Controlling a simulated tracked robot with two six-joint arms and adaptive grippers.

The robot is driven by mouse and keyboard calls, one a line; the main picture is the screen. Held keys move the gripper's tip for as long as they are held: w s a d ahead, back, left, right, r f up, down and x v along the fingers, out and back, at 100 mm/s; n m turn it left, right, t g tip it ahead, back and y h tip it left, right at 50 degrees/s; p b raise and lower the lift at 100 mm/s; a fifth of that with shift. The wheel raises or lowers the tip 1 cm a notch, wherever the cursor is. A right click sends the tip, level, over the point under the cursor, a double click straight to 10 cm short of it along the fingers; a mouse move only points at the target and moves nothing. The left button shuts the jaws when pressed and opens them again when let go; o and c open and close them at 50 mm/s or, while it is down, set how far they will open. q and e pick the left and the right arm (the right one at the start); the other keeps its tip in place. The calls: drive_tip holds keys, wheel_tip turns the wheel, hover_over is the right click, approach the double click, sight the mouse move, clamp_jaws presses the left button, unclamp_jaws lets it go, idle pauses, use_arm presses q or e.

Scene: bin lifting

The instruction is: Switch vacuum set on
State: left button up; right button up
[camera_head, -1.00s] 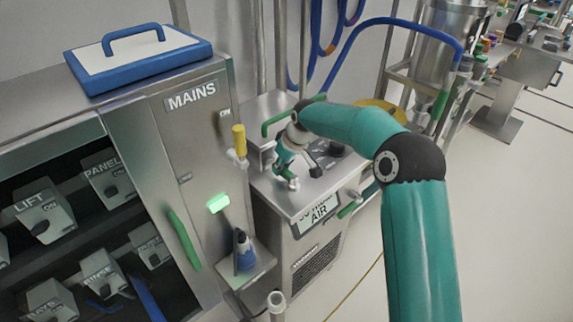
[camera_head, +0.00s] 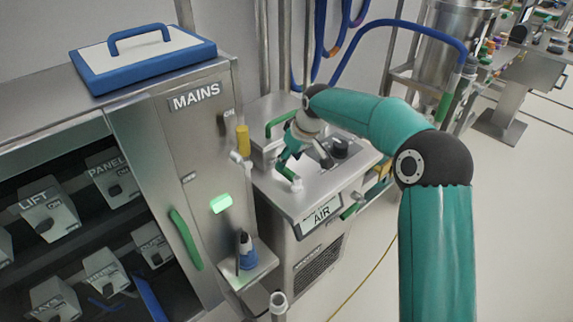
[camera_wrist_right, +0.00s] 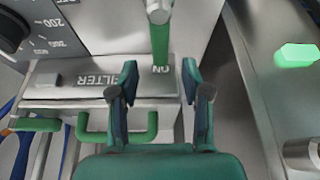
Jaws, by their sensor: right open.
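A steel cabinet (camera_head: 290,208) with an AIR label on its front stands in the middle of the head view; no vacuum label is readable. On its top is a small lever with a green shaft (camera_wrist_right: 160,42) and a pale end (camera_wrist_right: 158,12), beside an ON marking. My right gripper (camera_wrist_right: 160,78) is open, with its two fingers on either side of the lever's line, apart from the shaft. In the head view my right gripper (camera_head: 291,160) is over the cabinet top, small and partly hidden by its wrist. My left gripper is not in view.
The MAINS cabinet (camera_head: 205,150) stands close on the left, with a yellow-handled lever (camera_head: 242,139) and a lit green lamp (camera_head: 220,204). A green rail (camera_wrist_right: 117,132) and a black dial (camera_wrist_right: 14,32) are near my gripper.

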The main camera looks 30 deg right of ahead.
sight(296, 177)
drive_tip(key=v, duration=0.6)
drive_tip(key=shift+r, duration=0.45)
drive_tip(key=shift+s, duration=0.2)
